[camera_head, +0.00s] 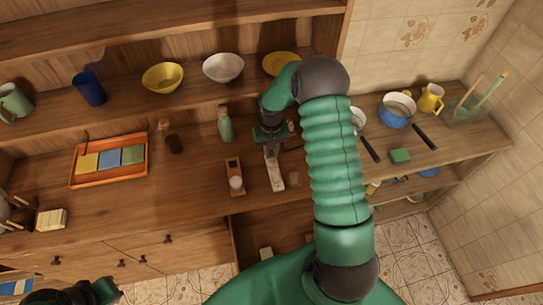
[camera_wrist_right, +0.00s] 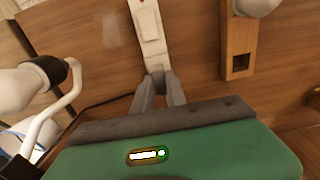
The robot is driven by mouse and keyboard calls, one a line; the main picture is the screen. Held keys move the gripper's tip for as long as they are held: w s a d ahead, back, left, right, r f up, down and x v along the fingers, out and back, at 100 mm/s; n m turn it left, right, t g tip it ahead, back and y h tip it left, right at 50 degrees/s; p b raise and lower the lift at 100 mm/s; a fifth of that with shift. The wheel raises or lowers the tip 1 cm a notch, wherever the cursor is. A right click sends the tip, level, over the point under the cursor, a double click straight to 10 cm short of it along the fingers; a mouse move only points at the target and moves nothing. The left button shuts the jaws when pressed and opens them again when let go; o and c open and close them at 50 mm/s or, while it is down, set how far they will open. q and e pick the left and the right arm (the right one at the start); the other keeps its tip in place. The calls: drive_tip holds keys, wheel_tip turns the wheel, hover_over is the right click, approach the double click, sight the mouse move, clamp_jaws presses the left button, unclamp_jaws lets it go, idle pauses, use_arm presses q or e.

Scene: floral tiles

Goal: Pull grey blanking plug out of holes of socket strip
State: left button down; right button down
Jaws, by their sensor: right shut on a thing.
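The white socket strip (camera_head: 276,177) lies on the wooden counter below my right gripper (camera_head: 271,149). In the right wrist view the strip (camera_wrist_right: 149,28) runs up from the fingertips. My right gripper (camera_wrist_right: 157,84) is shut at the near end of the strip, on a small grey piece (camera_wrist_right: 156,66) that looks like the blanking plug. The fingers hide most of it, and I cannot tell whether it still sits in the holes. A dark part of my left arm (camera_head: 85,292) shows at the bottom left; its fingers cannot be made out.
A wooden block with a white knob (camera_head: 236,181) stands left of the strip. A green bottle (camera_head: 225,124) is behind. An orange tray (camera_head: 109,160) lies further left. Pans, including a blue pot (camera_head: 397,110), and a green sponge (camera_head: 400,156) are to the right.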

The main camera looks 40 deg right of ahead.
sight(271, 153)
drive_tip(key=shift+r+p, duration=1.45)
drive_tip(key=shift+r, duration=0.25)
